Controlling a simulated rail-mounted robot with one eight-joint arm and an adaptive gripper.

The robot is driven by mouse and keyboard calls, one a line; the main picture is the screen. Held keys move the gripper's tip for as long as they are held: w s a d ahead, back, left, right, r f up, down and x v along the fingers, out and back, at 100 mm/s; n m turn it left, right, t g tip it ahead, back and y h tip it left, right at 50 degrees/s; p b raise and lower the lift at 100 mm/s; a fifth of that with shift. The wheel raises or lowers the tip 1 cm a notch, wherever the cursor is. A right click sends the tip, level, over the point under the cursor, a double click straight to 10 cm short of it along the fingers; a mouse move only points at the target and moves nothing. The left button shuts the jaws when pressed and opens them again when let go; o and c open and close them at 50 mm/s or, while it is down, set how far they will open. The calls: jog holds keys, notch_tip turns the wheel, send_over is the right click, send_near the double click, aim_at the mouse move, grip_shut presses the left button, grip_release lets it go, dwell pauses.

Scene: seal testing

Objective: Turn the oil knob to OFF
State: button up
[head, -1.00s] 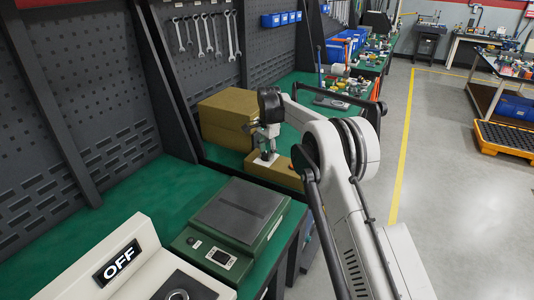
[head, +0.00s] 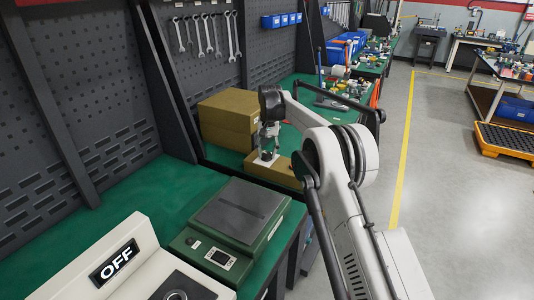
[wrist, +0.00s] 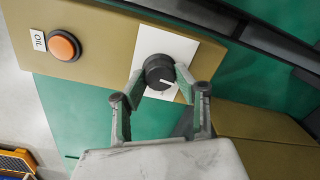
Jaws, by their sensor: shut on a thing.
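The oil knob (wrist: 160,72) is a round black dial with a white pointer line, on a white plate (wrist: 185,45) of a tan box (wrist: 100,30). In the wrist view the line points to the right and slightly down. My gripper (wrist: 159,80) has its two fingers closed on either side of the knob. In the head view my gripper (head: 267,155) points down at the white plate on the low tan box (head: 262,170); the knob itself is hidden or too small there. No markings around the knob are readable.
An orange button (wrist: 63,45) sits beside an "OIL" label (wrist: 38,41) on the same box. A taller tan box (head: 226,120) stands close behind my gripper. A green scale-like device (head: 235,225) and a white panel with an OFF display (head: 115,262) are nearer.

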aim_at(268, 153)
jog(key=shift+n, duration=0.7)
jog(key=o, duration=1.1)
jog(key=r, duration=1.2)
jog(key=shift+d, duration=0.3)
